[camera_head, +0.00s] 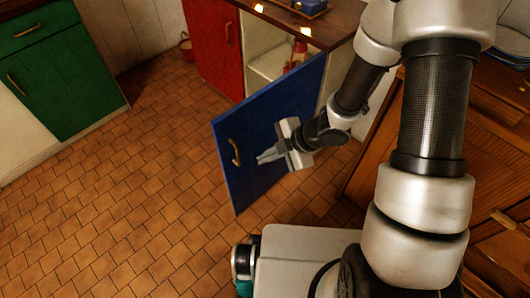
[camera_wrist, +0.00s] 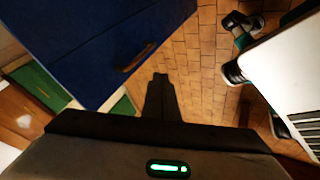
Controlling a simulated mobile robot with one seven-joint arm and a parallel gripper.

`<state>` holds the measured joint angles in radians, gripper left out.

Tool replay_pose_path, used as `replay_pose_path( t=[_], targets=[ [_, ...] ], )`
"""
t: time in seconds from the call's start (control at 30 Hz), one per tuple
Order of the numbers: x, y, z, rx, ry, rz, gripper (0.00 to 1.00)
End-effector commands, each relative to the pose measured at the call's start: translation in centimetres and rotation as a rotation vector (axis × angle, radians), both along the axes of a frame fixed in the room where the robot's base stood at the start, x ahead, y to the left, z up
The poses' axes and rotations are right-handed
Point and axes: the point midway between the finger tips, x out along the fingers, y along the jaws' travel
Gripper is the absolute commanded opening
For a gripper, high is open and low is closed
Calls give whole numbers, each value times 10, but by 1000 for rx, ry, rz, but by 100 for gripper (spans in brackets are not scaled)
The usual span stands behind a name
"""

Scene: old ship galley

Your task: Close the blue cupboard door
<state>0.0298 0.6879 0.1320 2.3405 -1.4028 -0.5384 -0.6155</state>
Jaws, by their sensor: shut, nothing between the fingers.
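The blue cupboard door (camera_head: 262,128) stands wide open, swung out from the cupboard (camera_head: 268,62). A brass handle (camera_head: 235,152) is near its free edge. My gripper (camera_head: 262,158) is shut and empty, in front of the door's outer face, a little right of the handle. Whether it touches the door I cannot tell. In the wrist view the blue door (camera_wrist: 90,40) fills the upper left, with its handle (camera_wrist: 137,58) just above and left of my gripper's fingertips (camera_wrist: 160,78).
A red cupboard door (camera_head: 213,45) is shut beside the opening. Bottles (camera_head: 298,50) stand inside the cupboard. Green cupboards (camera_head: 50,80) are at the left. Wooden cabinets (camera_head: 500,160) are at the right. The tiled floor (camera_head: 110,200) is clear to the left.

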Motion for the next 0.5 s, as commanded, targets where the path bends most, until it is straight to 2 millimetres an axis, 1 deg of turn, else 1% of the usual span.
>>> replay_pose_path(
  t=[0.03, 0.1, 0.37, 0.4, 0.5],
  targets=[
    [1, 7, -15, 0, 2, 3, 0],
    [3, 16, -27, -1, 2, 3, 0],
    [11, 47, -70, -2, 2, 0, 0],
    [20, 52, -62, -1, -3, 0, 0],
    [31, 60, -61, -2, -4, -1, 0]
  ],
)
